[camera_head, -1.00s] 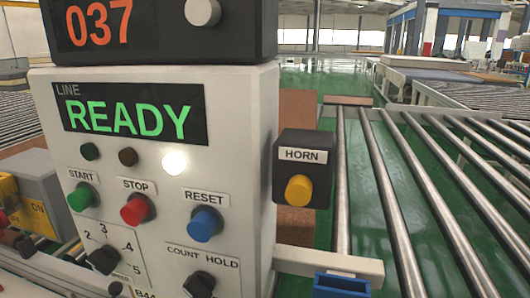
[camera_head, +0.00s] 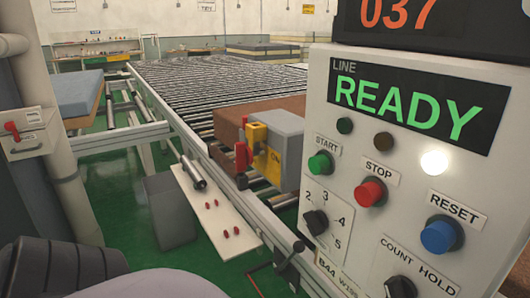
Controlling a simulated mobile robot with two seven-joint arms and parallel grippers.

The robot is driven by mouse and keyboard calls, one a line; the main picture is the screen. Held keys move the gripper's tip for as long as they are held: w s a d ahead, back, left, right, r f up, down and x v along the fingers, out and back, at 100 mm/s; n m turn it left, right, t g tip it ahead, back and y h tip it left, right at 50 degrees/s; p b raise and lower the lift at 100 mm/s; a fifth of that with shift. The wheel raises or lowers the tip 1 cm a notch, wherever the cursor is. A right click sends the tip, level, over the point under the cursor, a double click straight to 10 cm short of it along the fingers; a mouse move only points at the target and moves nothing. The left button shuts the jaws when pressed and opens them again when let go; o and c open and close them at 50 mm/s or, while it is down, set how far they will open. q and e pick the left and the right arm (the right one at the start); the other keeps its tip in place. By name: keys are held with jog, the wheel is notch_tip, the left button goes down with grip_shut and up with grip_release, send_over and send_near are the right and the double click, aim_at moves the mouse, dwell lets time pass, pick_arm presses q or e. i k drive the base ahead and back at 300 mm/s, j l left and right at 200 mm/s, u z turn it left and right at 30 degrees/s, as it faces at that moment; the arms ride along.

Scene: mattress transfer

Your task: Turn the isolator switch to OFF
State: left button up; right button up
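The isolator switch is a grey box (camera_head: 282,140) with a yellow plate (camera_head: 257,138) on its left face, standing beside the control panel. A red handle (camera_head: 241,158) with a dark lower end sits in front of the yellow plate and looks roughly upright. The word ON shows on the yellow lower part, at the handle's right. Any OFF marking cannot be made out. Neither gripper is in view. Dark and pale parts at the bottom left appear to be my own arm, apart from the switch.
The control panel (camera_head: 395,160) with START, STOP and RESET buttons fills the right side. A roller conveyor (camera_head: 205,82) runs behind the switch. A white plate (camera_head: 216,208) with small red pieces lies in front. Another red-handled switch (camera_head: 12,130) is on the left column.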

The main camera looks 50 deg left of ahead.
aim_at(244, 157)
jog(key=u, duration=1.8)
